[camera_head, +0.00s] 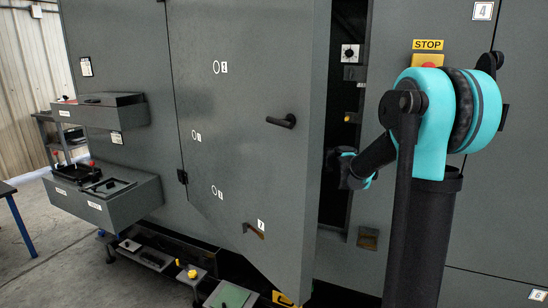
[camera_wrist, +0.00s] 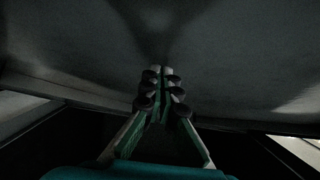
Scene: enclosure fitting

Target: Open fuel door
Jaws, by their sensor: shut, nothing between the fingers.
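A tall grey door (camera_head: 255,120), the likely fuel door, stands ajar on the grey enclosure. Its hinge side is at the left and its free edge is swung out at the right. A black lever handle (camera_head: 282,121) is on its outer face. My arm reaches into the dark gap behind the free edge, and the door hides my fingertips in the head view. In the wrist view my gripper (camera_wrist: 161,70) is shut and empty. Its fingers point at a dim grey surface (camera_wrist: 235,60), probably the door's inner face. I cannot tell whether they touch it.
A yellow STOP label (camera_head: 428,45) and a white dial (camera_head: 350,53) are right of the door. Grey boxes (camera_head: 120,205) jut out at the left. Low trays with a green plate (camera_head: 229,296) lie below the door. Open floor (camera_head: 45,255) shows at lower left.

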